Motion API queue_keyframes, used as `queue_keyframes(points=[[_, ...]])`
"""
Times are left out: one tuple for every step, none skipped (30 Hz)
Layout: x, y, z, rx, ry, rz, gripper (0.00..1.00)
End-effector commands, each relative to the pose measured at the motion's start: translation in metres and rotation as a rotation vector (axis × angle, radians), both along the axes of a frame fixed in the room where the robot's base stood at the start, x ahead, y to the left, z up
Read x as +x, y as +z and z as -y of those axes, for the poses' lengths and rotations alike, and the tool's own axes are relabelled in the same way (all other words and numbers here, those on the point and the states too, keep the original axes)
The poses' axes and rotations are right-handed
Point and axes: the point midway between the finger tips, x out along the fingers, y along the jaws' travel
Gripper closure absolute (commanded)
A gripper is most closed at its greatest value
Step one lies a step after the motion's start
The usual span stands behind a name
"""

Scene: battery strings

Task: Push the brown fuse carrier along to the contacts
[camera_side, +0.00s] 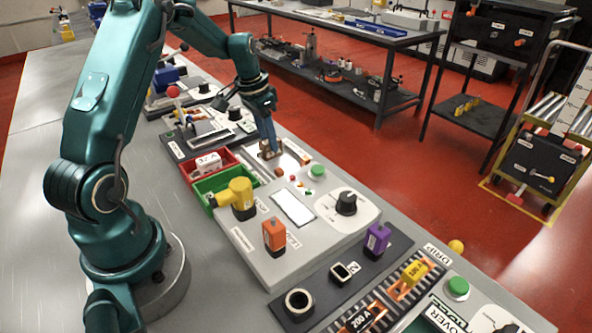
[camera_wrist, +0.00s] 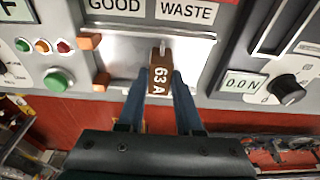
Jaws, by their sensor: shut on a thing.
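The brown fuse carrier (camera_wrist: 159,82), marked 63 A, stands on a bright metal plate (camera_wrist: 125,52) in the wrist view. My gripper (camera_wrist: 157,88) is shut on it, with one blue finger on each side. Two copper-coloured contacts, one upper (camera_wrist: 90,42) and one lower (camera_wrist: 102,82), stand at the plate's left end, apart from the carrier. In the side view my gripper (camera_side: 267,143) reaches down to the carrier (camera_side: 268,154), which is partly hidden by the fingers. The contacts are small there.
In the wrist view, a display reading 0.0 N (camera_wrist: 242,84) and a black knob (camera_wrist: 287,90) lie to the right. A green button (camera_wrist: 58,80) lies left of the contacts. Red (camera_side: 208,163) and green (camera_side: 224,184) bins stand beside the panel. The plate between carrier and contacts is clear.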

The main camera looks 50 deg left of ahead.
Motion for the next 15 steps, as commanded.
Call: queue_keyframes(points=[[0.0, 0.0, 0.002, 0.0, -0.001, 0.001, 1.0], [0.0, 0.0, 0.003, 0.0, -0.001, 0.001, 1.0], [0.0, 0.0, 0.004, 0.0, -0.001, 0.0, 1.0], [0.0, 0.0, 0.005, 0.0, -0.001, 0.0, 1.0], [0.0, 0.0, 0.006, 0.0, -0.001, 0.0, 1.0], [0.0, 0.0, 0.007, 0.0, -0.001, 0.0, 1.0], [0.0, 0.0, 0.008, 0.0, -0.002, 0.0, 1.0], [0.0, 0.0, 0.009, 0.0, -0.002, 0.0, 1.0], [0.0, 0.0, 0.01, 0.0, -0.002, 0.0, 1.0], [0.0, 0.0, 0.011, 0.0, -0.002, 0.0, 1.0], [0.0, 0.001, 0.011, 0.0, -0.002, 0.001, 1.0], [0.0, 0.0, 0.012, 0.0, -0.001, 0.001, 1.0], [0.0, 0.0, 0.013, 0.0, -0.001, 0.001, 1.0], [0.0, 0.0, 0.014, 0.0, -0.001, 0.001, 1.0], [0.0, 0.0, 0.015, 0.0, -0.001, 0.0, 1.0]])
